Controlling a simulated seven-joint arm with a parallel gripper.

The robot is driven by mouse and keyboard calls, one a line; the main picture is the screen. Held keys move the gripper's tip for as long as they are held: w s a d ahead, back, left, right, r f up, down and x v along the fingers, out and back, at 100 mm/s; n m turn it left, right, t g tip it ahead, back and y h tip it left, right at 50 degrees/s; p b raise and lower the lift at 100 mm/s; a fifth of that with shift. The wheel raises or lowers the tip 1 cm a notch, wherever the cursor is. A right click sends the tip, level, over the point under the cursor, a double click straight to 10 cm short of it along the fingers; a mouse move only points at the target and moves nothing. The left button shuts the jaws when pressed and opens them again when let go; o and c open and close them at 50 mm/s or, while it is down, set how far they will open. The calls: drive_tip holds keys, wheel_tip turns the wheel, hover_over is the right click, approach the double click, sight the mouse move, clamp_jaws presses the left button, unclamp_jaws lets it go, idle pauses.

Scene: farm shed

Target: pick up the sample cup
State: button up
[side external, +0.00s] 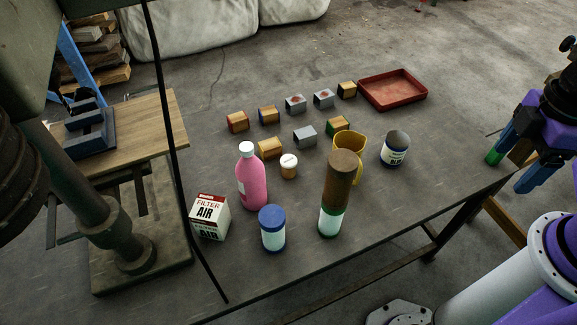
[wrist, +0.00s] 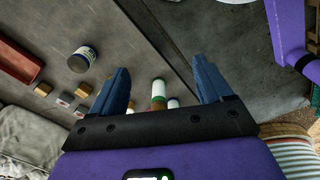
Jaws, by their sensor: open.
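The white container with a blue lid (side external: 272,232) looks most like the sample cup; I cannot be sure. It stands upright near the table's front edge, between the pink bottle (side external: 252,182) and the tall brown, green and white cylinder (side external: 331,215). A small white-and-blue piece beside the cylinder (wrist: 158,86) in the wrist view is probably this container (wrist: 173,103), mostly hidden by my gripper body. A smaller white-lidded jar (side external: 289,168) stands behind it. My gripper (side external: 509,172) is open and empty beyond the table's right edge, far from the container. Its fingers (wrist: 160,65) frame the wrist view.
A filter box (side external: 209,219) stands left of the container. A yellow mug (side external: 356,169), a labelled can (side external: 394,151), several small blocks (side external: 295,104) and a red tray (side external: 394,90) lie behind. A drill press (side external: 125,232) stands at left. The table's right end is clear.

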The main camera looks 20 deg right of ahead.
wheel_tip(320, 180, up, 4)
drive_tip(key=r, duration=0.1)
drive_tip(key=n+t+h, duration=0.5)
drive_tip(key=n+t, duration=0.6)
drive_tip(key=n, duration=0.8)
hover_over(289, 161)
drive_tip(key=s+a, duration=0.1)
drive_tip(key=s, duration=0.1)
drive_tip(key=shift+s+f, duration=0.1)
drive_tip(key=shift+f, duration=16.2)
drive_tip(key=shift+x, duration=2.65)
drive_tip(key=shift+s+f, duration=0.1)
drive_tip(key=shift+f, duration=0.05)
drive_tip(key=c, duration=1.1)
